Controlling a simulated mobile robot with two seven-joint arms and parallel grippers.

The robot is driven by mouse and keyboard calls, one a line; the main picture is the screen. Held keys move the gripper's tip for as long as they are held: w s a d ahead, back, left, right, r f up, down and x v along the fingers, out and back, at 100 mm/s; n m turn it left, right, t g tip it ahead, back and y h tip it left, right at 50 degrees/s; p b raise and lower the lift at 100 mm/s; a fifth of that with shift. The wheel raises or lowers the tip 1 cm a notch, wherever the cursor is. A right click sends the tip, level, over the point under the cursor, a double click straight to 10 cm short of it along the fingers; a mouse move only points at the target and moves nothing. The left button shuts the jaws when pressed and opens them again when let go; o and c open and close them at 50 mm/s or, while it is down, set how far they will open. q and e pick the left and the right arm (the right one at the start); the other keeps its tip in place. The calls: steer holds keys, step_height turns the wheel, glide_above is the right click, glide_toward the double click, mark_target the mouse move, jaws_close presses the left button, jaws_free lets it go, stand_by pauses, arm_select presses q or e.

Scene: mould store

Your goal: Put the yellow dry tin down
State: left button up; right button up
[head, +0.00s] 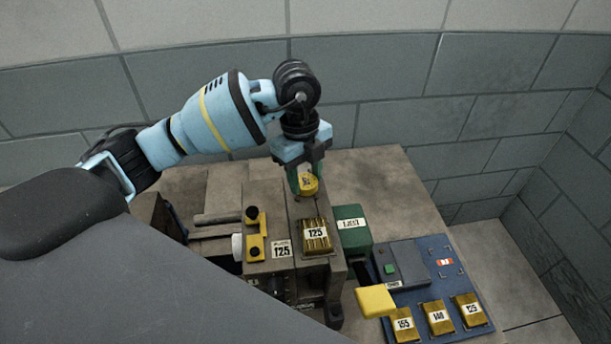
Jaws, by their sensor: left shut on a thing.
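The tin is above or near the machine top, just behind a gold block marked 125 (317,236). I cannot tell whether the tin's underside touches anything. The gripper's fingers partly hide the tin. My right gripper is not in view.
The grey machine (282,266) bears a yellow bracket with black knobs (256,247). A green box (352,238) stands right of it. A blue board (440,262) holds several gold blocks and a grey button box (402,264). A yellow pad (375,301) is nearby. The bench's back right (375,180) is bare.

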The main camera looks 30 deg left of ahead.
mark_target(301, 176)
arm_select(q)
steer(key=shift+f, duration=0.35)
steer(key=shift+f, duration=0.35)
steer(key=shift+s+f, duration=0.2)
steer(key=shift+f, duration=0.2)
steer(key=o, duration=0.8)
steer(key=shift+f, duration=0.15)
steer(key=shift+o, duration=0.9)
steer(key=shift+w+f, duration=0.15)
step_height(301, 176, up, 14)
steer(key=a, duration=0.1)
steer(key=shift+w+a+p, duration=0.2)
steer(key=shift+w+p, duration=0.1)
